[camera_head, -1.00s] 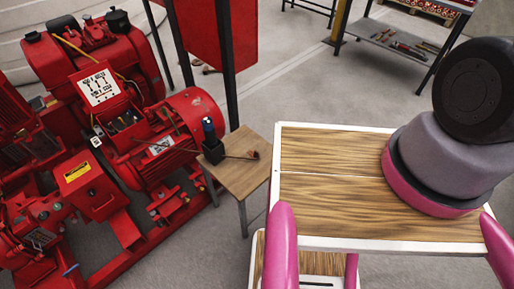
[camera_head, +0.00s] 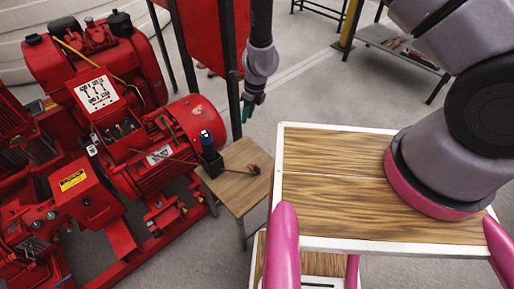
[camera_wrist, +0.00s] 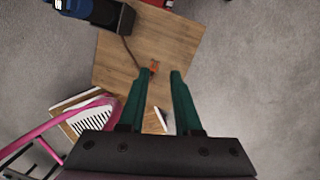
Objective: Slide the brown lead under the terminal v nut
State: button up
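My gripper (camera_head: 247,108) hangs above and a little behind the small wooden table in the head view. In the wrist view my gripper (camera_wrist: 158,74) has its two green fingers spread apart with nothing held between them. A thin brown lead (camera_head: 232,170) runs across the small table to a reddish-brown end (camera_head: 254,169). In the wrist view the lead (camera_wrist: 128,48) runs from a black holder to its orange-red end (camera_wrist: 154,67), below the fingertips. The open terminal box (camera_head: 120,131) is on the red motor; its individual nuts are too small to tell apart.
The small wooden table (camera_head: 240,193) carries a black holder (camera_head: 211,161) with a blue-topped item. The red pumpset (camera_head: 90,70) fills the left side. A red panel on dark posts (camera_head: 210,35) stands behind. My own wooden deck lies in front. Grey floor is clear between.

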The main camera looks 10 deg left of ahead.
aim_at(257, 166)
jog(key=s+d+f+m, duration=0.1)
jog(key=s+f, duration=0.1)
jog(key=f, duration=0.2)
jog(key=s+d+f+m+h, duration=0.1)
jog(key=s+f, duration=0.1)
jog(key=f, duration=0.3)
jog(key=s+d+f+h, duration=0.1)
jog(key=s+d+f, duration=0.1)
jog(key=f, duration=0.2)
jog(key=shift+s+f+m, duration=0.15)
jog(key=shift+s+m, duration=0.15)
jog(key=shift+m, duration=0.1)
jog(key=shift+f, duration=3.45)
grip_shut()
notch_tip(257, 166, up, 10)
